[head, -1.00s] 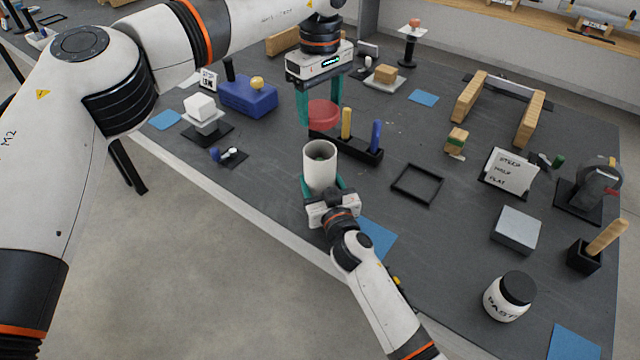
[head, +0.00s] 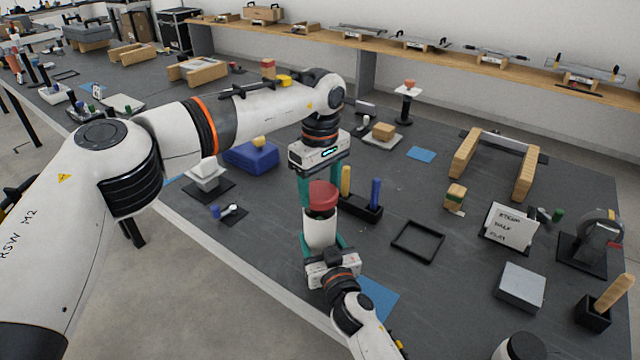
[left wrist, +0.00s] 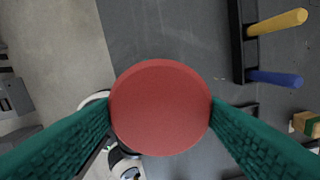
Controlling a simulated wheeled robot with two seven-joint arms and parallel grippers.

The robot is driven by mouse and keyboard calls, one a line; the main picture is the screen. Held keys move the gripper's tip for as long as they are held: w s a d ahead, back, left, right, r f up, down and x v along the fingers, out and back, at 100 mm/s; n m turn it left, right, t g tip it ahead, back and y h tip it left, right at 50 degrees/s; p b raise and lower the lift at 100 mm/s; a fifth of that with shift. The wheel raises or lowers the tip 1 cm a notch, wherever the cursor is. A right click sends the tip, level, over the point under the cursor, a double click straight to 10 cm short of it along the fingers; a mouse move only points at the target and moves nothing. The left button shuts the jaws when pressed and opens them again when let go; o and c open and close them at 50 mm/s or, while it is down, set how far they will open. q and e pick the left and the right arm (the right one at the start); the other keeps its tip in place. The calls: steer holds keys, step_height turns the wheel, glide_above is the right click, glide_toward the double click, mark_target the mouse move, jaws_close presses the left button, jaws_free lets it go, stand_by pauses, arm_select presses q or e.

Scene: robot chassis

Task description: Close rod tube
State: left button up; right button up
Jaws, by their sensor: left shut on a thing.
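The white rod tube (head: 320,233) stands upright near the table's front edge in the head view. My right gripper (head: 322,247) is shut on it, with a teal finger on each side. My left gripper (head: 321,192) points down over the tube, shut on the round red cap (head: 321,197). The cap is over the tube's mouth, with a dark band showing between them. I cannot tell whether they touch. In the left wrist view the cap (left wrist: 160,107) sits between both teal fingers and hides most of the tube. A pale rim (left wrist: 94,99) shows at its left.
A black holder (head: 366,210) with a yellow rod (head: 346,181) and a blue rod (head: 375,191) stands close behind and right of the tube. A blue box (head: 250,157) lies to the left. A black frame (head: 418,241) lies to the right.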

arm_select(q)
steer(key=shift+f, duration=0.9)
steer(key=shift+f, duration=0.65)
steer(key=o, duration=1)
step_height(320, 180, up, 12)
arm_select(e)
steer(key=o, duration=1.5)
